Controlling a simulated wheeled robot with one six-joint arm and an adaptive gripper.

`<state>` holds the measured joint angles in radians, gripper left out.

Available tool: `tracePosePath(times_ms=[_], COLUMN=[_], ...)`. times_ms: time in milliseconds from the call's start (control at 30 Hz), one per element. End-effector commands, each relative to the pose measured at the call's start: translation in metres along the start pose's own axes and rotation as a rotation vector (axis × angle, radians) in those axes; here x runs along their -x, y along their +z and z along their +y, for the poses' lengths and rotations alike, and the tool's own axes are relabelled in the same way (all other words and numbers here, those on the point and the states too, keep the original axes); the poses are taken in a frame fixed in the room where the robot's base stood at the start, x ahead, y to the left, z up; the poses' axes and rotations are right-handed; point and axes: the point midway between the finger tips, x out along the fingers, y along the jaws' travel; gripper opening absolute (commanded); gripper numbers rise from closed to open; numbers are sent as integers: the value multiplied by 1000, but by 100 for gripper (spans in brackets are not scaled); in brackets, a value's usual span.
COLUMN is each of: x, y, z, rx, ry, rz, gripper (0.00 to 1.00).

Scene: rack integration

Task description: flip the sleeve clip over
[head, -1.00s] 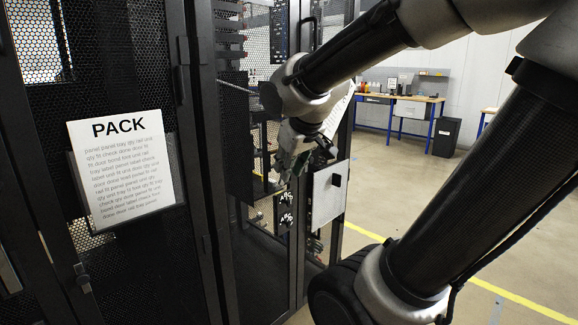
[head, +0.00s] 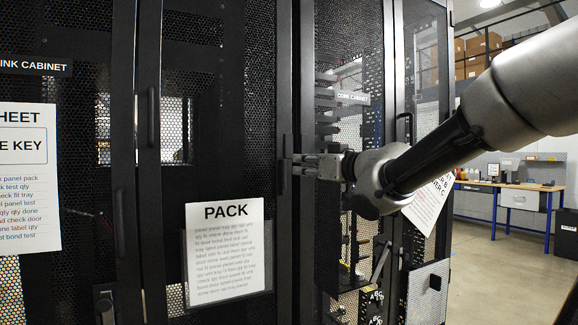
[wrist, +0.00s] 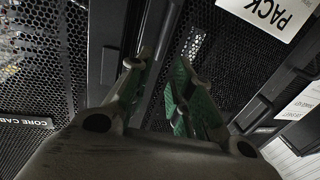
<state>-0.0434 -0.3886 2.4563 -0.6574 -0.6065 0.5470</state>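I cannot pick out the sleeve clip in any view. The sheet marked PACK (head: 226,252) hangs in a clear sleeve on a black mesh cabinet door; its corner shows at the upper right of the wrist view (wrist: 268,14). My gripper (head: 294,164) reaches left across the cabinet front, its fingertips near a dark upright door handle (head: 287,148), above and right of the PACK sheet. In the wrist view its green-padded fingers (wrist: 160,75) stand apart, with a dark upright strip of the cabinet seen beyond the gap. I cannot tell whether they touch the handle.
A second sheet (head: 28,185) hangs on the left door. A tilted white sheet (head: 430,205) hangs behind my wrist at the right. A panel with a white face (head: 428,290) stands out at the lower right. A workbench (head: 505,186) and open floor lie beyond.

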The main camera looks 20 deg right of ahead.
Motion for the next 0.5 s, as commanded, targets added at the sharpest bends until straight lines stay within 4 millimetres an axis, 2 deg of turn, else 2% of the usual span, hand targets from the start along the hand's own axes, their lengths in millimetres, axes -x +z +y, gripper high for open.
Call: tracePosePath(times_ms=[300,500], x=[-52,-70], y=[2,2], z=[0,1], rx=[-2,-2], ry=[1,3], rz=[-5,-5], gripper=[22,22])
